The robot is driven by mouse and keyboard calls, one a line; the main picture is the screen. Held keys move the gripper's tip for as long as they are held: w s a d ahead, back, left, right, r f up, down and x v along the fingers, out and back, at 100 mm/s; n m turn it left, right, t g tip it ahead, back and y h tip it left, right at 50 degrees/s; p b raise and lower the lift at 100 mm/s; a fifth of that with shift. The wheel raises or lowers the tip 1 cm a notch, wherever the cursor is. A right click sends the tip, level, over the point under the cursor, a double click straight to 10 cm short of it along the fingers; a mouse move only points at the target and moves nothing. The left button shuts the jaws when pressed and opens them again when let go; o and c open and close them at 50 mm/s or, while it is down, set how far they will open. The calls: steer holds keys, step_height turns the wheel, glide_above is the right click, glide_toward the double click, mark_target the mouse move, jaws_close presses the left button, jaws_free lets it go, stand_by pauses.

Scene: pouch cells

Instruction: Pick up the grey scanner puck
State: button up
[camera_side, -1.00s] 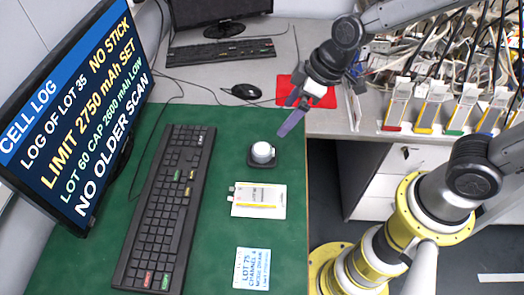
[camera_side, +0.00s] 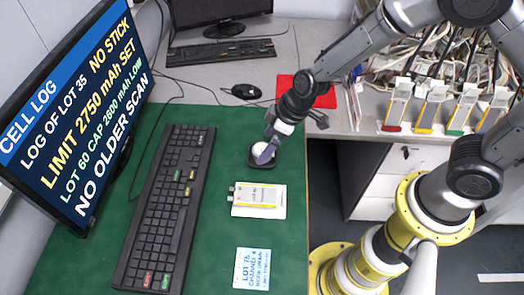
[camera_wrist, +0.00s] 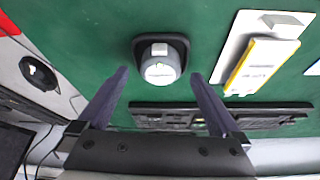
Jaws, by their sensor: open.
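The grey scanner puck (camera_wrist: 159,64) is a small round, light grey-topped piece on a black square base, standing on the green mat (camera_side: 215,262). In the side view the puck (camera_side: 258,150) is partly hidden behind my gripper (camera_side: 266,148), which has its fingers right at it. In the wrist view my gripper (camera_wrist: 160,80) is open. Its two purple-grey fingers point toward the puck, one to each side, with green mat showing between each finger and the puck. I cannot tell whether a finger touches the base.
A pouch cell on a pale card (camera_side: 258,200) lies close in front of the puck, and a blue-white label card (camera_side: 256,268) nearer still. A black keyboard (camera_side: 165,208) lies to the left. A mouse (camera_side: 246,92) and red mat (camera_side: 315,92) lie behind. The mat's right edge is near.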

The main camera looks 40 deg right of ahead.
steer(key=shift+x, duration=0.8)
steer(key=shift+c, duration=0.3)
jaws_close()
steer(key=shift+r, duration=0.1)
steer(key=shift+r, duration=0.1)
